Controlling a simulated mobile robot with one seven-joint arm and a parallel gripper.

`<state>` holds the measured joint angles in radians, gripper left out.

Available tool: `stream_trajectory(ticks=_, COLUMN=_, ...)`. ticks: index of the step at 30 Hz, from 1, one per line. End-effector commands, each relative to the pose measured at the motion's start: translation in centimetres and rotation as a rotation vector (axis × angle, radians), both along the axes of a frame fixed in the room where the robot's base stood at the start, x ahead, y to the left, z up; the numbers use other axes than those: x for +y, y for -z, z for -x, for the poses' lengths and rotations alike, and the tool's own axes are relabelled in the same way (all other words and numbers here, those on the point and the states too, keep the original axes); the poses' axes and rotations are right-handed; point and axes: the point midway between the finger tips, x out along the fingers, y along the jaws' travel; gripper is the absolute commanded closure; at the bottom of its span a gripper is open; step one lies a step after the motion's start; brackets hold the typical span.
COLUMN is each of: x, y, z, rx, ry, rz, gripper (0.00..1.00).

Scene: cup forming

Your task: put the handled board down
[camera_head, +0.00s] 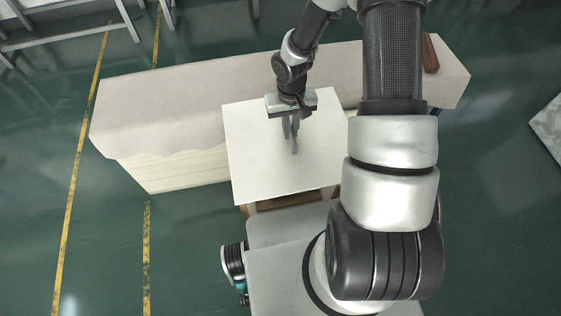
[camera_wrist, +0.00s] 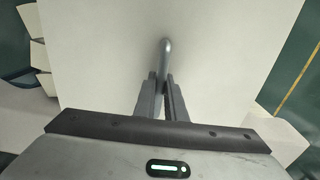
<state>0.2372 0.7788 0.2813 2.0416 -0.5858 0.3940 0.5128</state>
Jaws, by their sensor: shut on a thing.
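The handled board is a flat cream-white panel (camera_head: 262,160) with a grey bar handle (camera_wrist: 166,48) standing on its face. In the head view it lies roughly level, its back part over the cream-covered block and its front part reaching toward my base. My gripper (camera_head: 291,134) is above the board's middle, its fingers pointing down, shut on the handle. In the wrist view the fingers (camera_wrist: 163,92) close around the near part of the handle, and the board (camera_wrist: 100,60) fills most of the picture. Whether the board touches what is under it cannot be told.
A long cream-covered block (camera_head: 160,108) runs behind and to both sides of the board. A brown object (camera_head: 430,52) lies on its right end. A brown wooden edge (camera_head: 285,201) shows under the board's front. Green floor with yellow lines (camera_head: 72,190) is open to the left.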

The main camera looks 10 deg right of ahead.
Motion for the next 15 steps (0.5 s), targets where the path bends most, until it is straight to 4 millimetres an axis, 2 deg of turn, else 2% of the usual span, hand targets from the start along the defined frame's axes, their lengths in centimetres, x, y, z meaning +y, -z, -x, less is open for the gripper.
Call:
stream_trajectory(ticks=1, x=0.0, y=2.9, z=-1.0, rx=-0.004, ry=0.003, rz=0.001, gripper=1.0)
stream_trajectory(ticks=6, x=0.0, y=6.6, z=-3.8, rx=-0.002, ry=0.004, rz=0.0, gripper=1.0)
stream_trajectory(ticks=10, x=0.1, y=8.8, z=-5.5, rx=0.0, ry=0.003, rz=-0.006, gripper=1.0)
stream_trajectory(ticks=15, x=0.2, y=10.3, z=-6.9, rx=0.003, ry=0.002, rz=-0.013, gripper=1.0)
